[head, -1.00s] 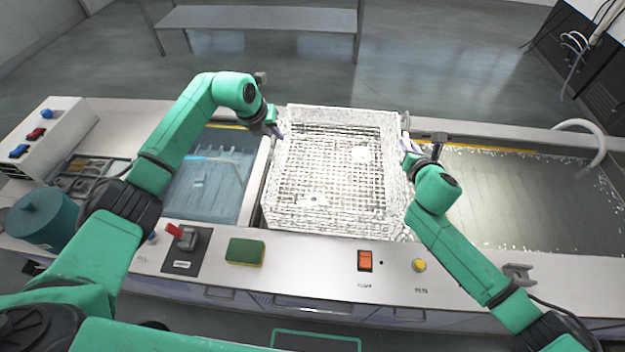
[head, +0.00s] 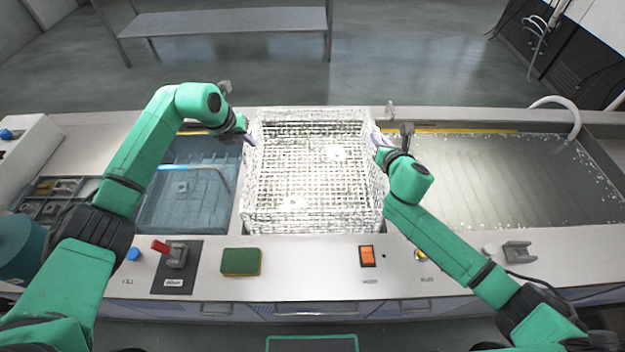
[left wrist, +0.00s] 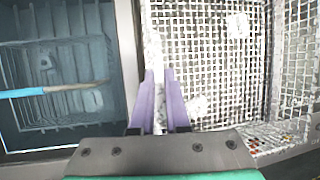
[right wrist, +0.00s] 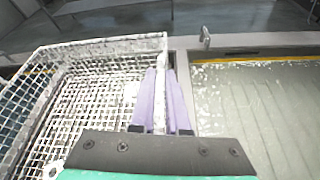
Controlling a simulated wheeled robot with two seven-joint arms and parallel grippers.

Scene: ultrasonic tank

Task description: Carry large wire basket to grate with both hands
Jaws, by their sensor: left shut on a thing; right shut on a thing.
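The large wire basket (head: 312,222) is a white mesh box, open at the top and roughly level, between the blue tank and the wide grey tank. My left gripper (head: 249,138) is shut on its left rim; the left wrist view shows the purple fingers (left wrist: 160,98) on either side of that wall. My right gripper (head: 380,142) is shut on the right rim, with its fingers (right wrist: 163,95) around the wall in the right wrist view. Two small pale patches show inside the basket. I cannot make out the grate; the basket may hide it. Clearance under the basket cannot be told.
The blue-water tank (head: 185,200) lies left and the wide grey tank (head: 510,185) right, with a curved pipe (head: 562,102) at its back. A green sponge (head: 241,262), a red-handled lever (head: 175,255) and an orange switch (head: 367,256) line the front counter.

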